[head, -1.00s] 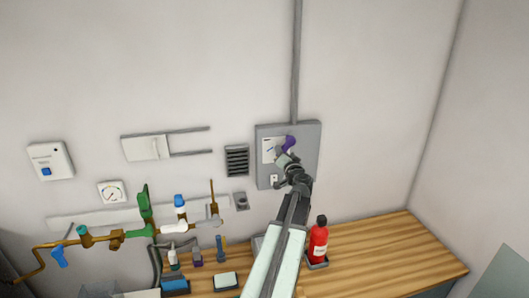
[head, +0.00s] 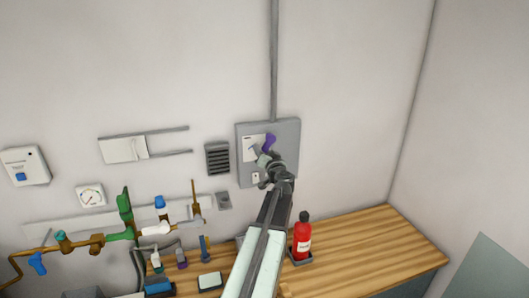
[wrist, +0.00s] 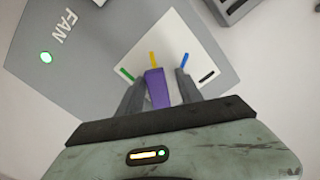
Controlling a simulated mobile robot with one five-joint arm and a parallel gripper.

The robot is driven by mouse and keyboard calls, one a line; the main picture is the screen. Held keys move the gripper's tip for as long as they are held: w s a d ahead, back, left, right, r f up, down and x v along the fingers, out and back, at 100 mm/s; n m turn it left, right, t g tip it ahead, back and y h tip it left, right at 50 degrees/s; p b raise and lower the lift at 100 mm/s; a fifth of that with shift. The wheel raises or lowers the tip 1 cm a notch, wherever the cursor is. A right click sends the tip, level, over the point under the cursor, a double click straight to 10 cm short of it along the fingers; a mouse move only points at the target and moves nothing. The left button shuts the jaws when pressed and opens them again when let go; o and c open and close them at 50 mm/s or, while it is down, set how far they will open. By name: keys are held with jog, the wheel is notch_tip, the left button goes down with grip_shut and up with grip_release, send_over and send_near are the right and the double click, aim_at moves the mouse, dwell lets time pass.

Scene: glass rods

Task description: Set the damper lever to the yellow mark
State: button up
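The damper lever is a purple handle (wrist: 157,88) on a white plate (wrist: 128,70) in the wrist view; it also shows at the grey panel in the head view (head: 269,141). Its tip points at or very near the yellow mark (wrist: 154,59). The green mark (wrist: 127,74) lies to the left and the blue mark (wrist: 183,61) to the right. My gripper (wrist: 158,92) has one finger on each side of the lever. A gap shows on the right side of the lever; contact on the left is unclear. The lever's base is hidden behind my gripper.
The grey panel (head: 287,160) carries a "FAN" label and a lit green lamp (wrist: 46,57). A vent (head: 217,158) is left of the panel. A red bottle (head: 302,238) stands on the wooden bench (head: 360,240) below. Pipes and valves line the wall at left.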

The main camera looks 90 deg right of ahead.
jog(key=shift+s, duration=0.2)
jog(key=shift+a, duration=0.1)
jog(key=v, duration=0.7)
jog(key=shift+a, duration=0.3)
jog(key=shift+s, duration=0.1)
